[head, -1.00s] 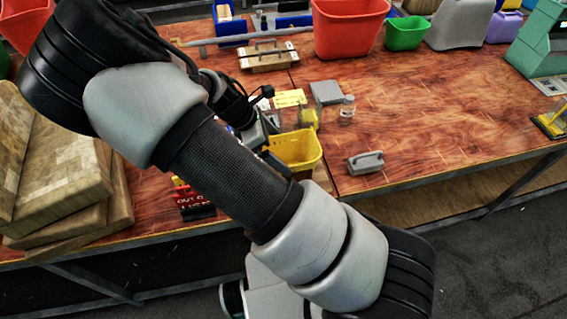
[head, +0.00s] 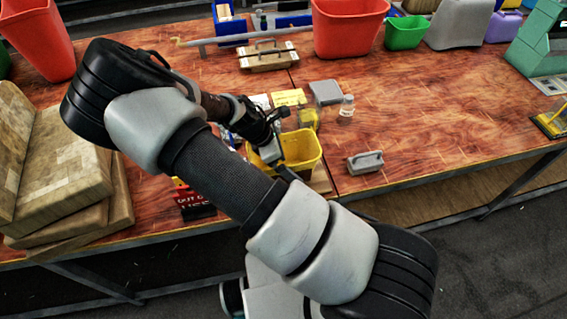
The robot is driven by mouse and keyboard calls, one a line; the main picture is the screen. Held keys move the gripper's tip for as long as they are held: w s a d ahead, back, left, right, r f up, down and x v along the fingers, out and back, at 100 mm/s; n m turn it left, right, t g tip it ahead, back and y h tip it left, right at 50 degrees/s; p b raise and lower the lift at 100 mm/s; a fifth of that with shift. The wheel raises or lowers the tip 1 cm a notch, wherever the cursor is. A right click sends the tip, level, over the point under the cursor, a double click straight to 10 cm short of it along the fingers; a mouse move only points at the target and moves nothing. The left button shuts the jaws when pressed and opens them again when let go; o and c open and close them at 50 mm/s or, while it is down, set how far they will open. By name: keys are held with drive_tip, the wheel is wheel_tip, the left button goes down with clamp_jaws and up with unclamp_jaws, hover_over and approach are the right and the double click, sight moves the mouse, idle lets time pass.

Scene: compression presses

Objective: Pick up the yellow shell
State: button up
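An open-topped yellow container (head: 306,163), which may be the yellow shell, sits near the front edge of the wooden table. My gripper (head: 272,162) is at its left side, over or in its opening. My arm and wrist hide part of the container's left side. The gripper's fingers are too small and covered to tell whether they are open or touching the container. A small yellowish clear object (head: 308,115) stands just behind the container.
A clear bottle (head: 347,106), a grey flat block (head: 326,92) and a yellow card (head: 289,97) lie behind the container. A grey handled block (head: 365,161) is to its right. The table's right middle is clear.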

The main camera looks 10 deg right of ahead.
drive_tip(key=shift+f, duration=0.25)
idle(0.4)
drive_tip(key=c, duration=0.8)
